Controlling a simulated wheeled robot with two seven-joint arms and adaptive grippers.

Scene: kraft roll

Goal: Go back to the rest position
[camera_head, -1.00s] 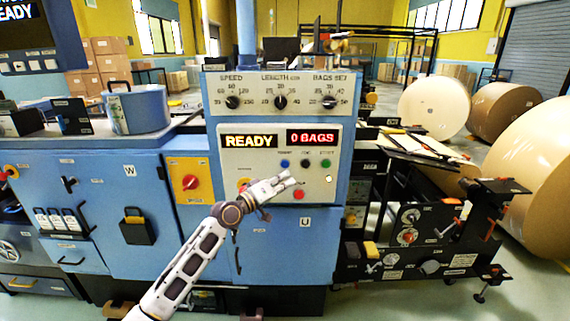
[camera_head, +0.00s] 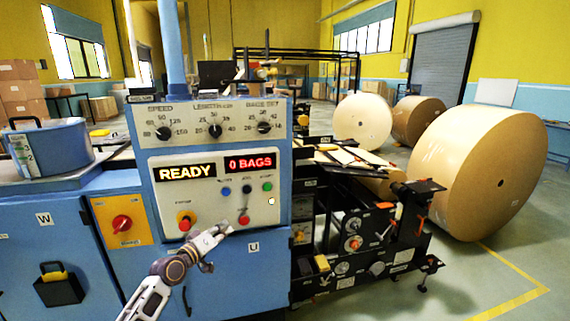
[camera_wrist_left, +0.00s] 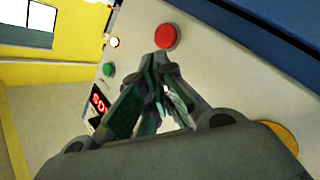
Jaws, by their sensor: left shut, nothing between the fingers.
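My left gripper (camera_head: 226,231) is in front of the lower part of the blue machine's control panel (camera_head: 270,211). It is shut and empty. In the head view its tips are just left of and below a red button (camera_head: 244,220). In the left wrist view the closed fingers (camera_wrist_left: 162,62) point toward the red button (camera_wrist_left: 165,37); I cannot tell whether they touch it. The displays read READY (camera_head: 188,172) and 0 BAGS (camera_head: 250,163). My right gripper is not in view.
A red knob on a yellow plate (camera_head: 122,223) and a yellow-based red stop button (camera_head: 186,221) are left of my gripper. A black roller unit (camera_head: 370,240) stands to the right. Large kraft rolls (camera_head: 480,165) stand beyond it. Floor at the lower right is clear.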

